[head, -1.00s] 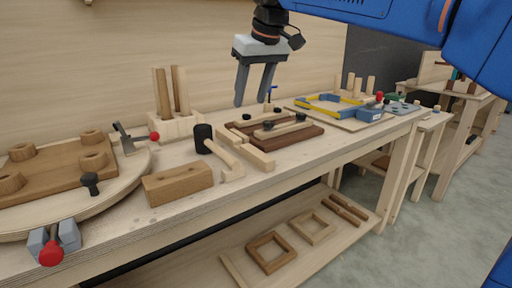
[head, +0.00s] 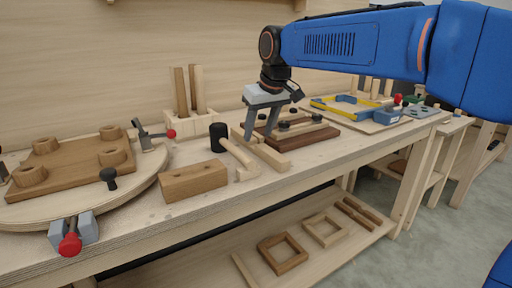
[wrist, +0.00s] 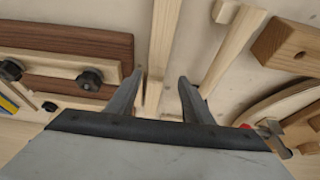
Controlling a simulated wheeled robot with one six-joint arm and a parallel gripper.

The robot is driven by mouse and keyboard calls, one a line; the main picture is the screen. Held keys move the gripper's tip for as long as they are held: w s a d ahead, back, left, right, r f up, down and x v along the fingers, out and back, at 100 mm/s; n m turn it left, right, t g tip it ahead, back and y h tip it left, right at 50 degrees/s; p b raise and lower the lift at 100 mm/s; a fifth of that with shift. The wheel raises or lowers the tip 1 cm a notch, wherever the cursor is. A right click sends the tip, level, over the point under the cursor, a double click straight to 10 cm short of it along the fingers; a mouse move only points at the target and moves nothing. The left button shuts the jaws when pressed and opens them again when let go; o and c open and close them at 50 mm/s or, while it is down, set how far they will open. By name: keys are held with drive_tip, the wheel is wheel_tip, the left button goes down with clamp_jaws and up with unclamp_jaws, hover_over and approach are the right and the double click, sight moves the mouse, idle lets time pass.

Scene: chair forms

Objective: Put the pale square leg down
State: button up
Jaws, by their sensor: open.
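The pale square leg (head: 272,156) lies flat on the workbench, between the mallet and the dark brown jig board. In the wrist view the leg (wrist: 163,45) runs from the top edge down toward the gap between my fingers. My gripper (head: 258,136) is open and low over the far part of the leg, with one finger on each side of its line. The fingertips show apart in the wrist view (wrist: 162,78), and nothing is seen clamped between them. I cannot tell whether a finger touches the leg. The leg's far end is partly hidden by my gripper.
The brown jig board (head: 305,140) with black knobs is close on the right. A rack (head: 176,121) holding upright legs stands behind. A round board (head: 145,178) is farther left.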

sight(256, 146)
drive_tip(key=x, duration=0.4)
drive_tip(key=shift+w+d+f, duration=0.2)
drive_tip(key=shift+d+f, duration=0.05)
drive_tip(key=shift+f, duration=0.15)
clamp_jaws()
drive_tip(key=shift+r, duration=0.1)
